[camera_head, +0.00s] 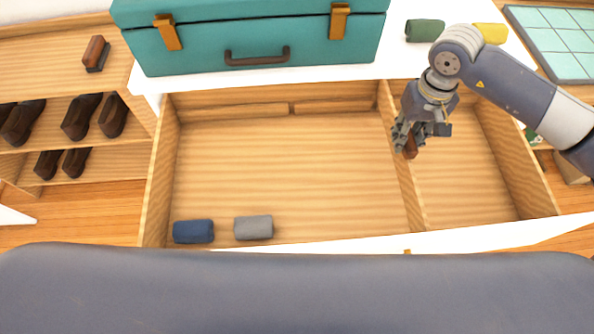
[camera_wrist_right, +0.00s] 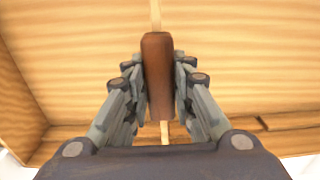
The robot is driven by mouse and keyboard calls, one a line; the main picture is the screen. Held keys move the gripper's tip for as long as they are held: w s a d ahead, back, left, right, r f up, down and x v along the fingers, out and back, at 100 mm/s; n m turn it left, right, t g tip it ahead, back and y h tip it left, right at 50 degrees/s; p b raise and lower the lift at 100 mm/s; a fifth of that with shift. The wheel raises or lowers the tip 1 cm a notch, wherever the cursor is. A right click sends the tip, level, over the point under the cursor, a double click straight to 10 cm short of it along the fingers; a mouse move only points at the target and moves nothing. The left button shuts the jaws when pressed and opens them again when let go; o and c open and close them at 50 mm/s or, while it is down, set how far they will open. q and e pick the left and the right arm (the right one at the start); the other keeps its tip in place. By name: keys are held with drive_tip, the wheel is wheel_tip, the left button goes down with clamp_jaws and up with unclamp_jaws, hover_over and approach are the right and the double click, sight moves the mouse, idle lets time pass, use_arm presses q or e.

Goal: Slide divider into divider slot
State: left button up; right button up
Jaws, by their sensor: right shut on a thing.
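The divider (camera_head: 411,195) is a thin pale wooden board standing upright in the open wooden drawer (camera_head: 290,170), running front to back right of the middle. My right gripper (camera_head: 408,143) is above the divider, shut on a brown grip (camera_head: 411,147). In the right wrist view the brown grip (camera_wrist_right: 158,78) sits between the fingers of my right gripper (camera_wrist_right: 158,85), in line with the divider's top edge (camera_wrist_right: 155,12). The back wall has a small upright piece or gap (camera_head: 291,108) left of the divider; I cannot tell whether it is the slot. My left gripper is not in view.
A blue roll (camera_head: 193,231) and a grey roll (camera_head: 253,227) lie in the drawer's front left; its middle is clear. A teal case (camera_head: 250,40) stands behind, beside green (camera_head: 425,30) and yellow (camera_head: 491,32) rolls. A shoe shelf (camera_head: 80,148) stands at the left.

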drive_tip(key=shift+b, duration=0.6)
idle(0.6)
idle(0.5)
drive_tip(key=shift+f+b, duration=0.35)
drive_tip(key=shift+b, duration=0.55)
idle(0.5)
drive_tip(key=shift+f+b, duration=0.1)
drive_tip(key=shift+b, duration=0.2)
idle(0.5)
